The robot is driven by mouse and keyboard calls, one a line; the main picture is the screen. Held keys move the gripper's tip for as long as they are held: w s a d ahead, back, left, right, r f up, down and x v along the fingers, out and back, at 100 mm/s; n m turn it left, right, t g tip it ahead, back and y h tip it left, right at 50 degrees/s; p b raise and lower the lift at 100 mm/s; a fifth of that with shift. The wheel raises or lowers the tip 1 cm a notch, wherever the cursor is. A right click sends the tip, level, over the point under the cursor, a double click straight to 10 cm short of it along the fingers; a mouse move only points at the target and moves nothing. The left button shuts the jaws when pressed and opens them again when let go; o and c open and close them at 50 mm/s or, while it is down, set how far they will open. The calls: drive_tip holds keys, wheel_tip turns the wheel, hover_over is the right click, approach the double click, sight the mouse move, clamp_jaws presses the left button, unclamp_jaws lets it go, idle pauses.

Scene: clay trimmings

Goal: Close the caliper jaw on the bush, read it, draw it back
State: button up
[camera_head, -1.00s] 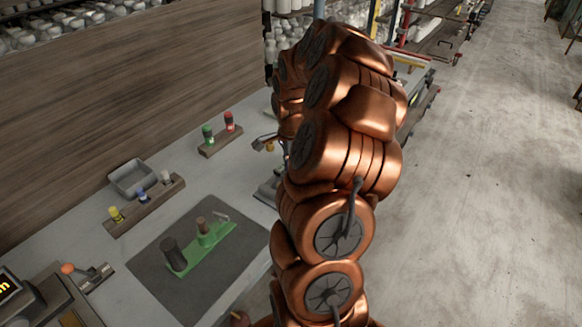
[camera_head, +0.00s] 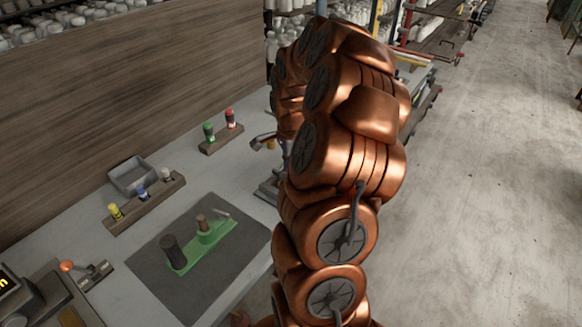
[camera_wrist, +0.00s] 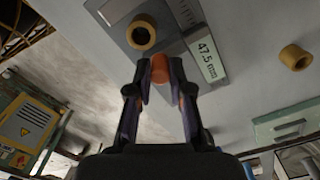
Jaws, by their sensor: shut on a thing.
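In the wrist view my gripper (camera_wrist: 160,75) is shut on the caliper's orange knob (camera_wrist: 160,66). The grey caliper (camera_wrist: 171,32) lies just beyond the fingertips, and its display (camera_wrist: 207,60) reads 47.5 mm. A tan, ring-shaped bush (camera_wrist: 141,34) sits on the caliper, left of the display. I cannot tell whether the jaw touches it. A second tan ring (camera_wrist: 296,57) stands apart on the bench at the right. In the head view my own arm hides my gripper and most of the caliper.
In the head view a dark mat (camera_head: 154,268) bears a green fixture (camera_head: 205,248) with upright cylinders. Wooden racks of small coloured bottles (camera_head: 145,206) (camera_head: 221,141) and a grey tray (camera_head: 131,176) stand along the wooden back panel. Open floor (camera_head: 480,200) lies to the right.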

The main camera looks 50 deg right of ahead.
drive_tip(key=shift+a+b, duration=0.7)
drive_tip(key=shift+a, duration=0.25)
idle(1.0)
drive_tip(key=o, duration=1.5)
drive_tip(key=shift+c, duration=0.2)
wheel_tip(320, 180, up, 8)
idle(1.1)
